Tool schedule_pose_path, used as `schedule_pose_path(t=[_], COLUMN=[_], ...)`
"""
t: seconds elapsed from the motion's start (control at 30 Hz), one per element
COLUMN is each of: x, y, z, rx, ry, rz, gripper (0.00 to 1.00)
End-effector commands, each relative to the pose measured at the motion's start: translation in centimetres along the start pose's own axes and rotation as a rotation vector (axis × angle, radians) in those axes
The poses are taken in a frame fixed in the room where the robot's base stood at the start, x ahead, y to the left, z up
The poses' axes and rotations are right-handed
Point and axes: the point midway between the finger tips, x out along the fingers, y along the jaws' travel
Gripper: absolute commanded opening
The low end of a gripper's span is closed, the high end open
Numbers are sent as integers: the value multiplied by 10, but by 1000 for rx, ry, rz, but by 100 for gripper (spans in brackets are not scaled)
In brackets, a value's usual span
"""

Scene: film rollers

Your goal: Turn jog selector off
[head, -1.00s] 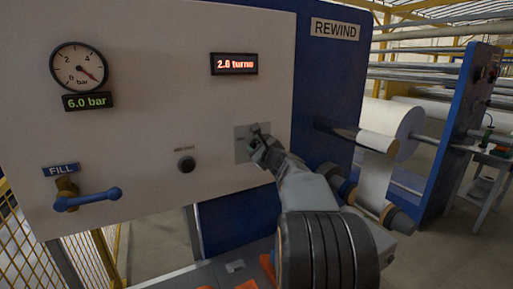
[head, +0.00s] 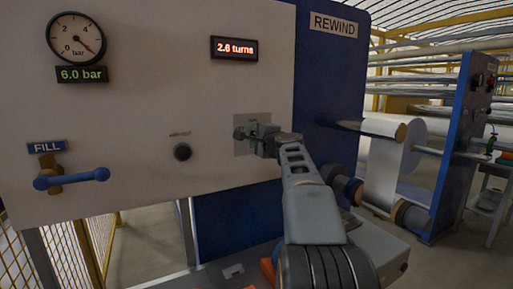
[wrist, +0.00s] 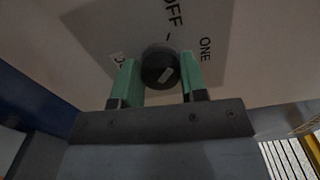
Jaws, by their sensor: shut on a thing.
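The jog selector is a round dark knob (wrist: 160,66) on a grey plate (head: 244,149). In the wrist view the plate reads OFF above the knob and ONE to the upper right; a third label at the left is partly hidden. The pale mark on the knob slants toward the upper right, roughly the ONE side. My gripper (wrist: 159,80) has its green fingers on both sides of the knob and is shut on it. In the head view my gripper (head: 256,138) reaches the plate from the right and covers part of the knob.
The panel also carries a round black button (head: 182,152), a blue FILL lever (head: 72,179), a gauge (head: 76,39) and a red display (head: 234,48) reading 2.6 turns. Rollers with a white web (head: 381,170) stand to the right of my arm.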

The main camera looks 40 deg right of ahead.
Motion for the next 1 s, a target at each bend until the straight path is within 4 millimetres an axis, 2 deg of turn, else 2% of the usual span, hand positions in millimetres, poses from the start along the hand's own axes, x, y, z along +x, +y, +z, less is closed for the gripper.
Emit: schedule_pose_path(t=[0.03,0.4,1.0], x=[0,0,0], y=[5,3,1], z=[0,0,0], rx=[-35,-215,-265], ry=[-1,0,-2], rz=[-1,0,2], gripper=[16,16,16])
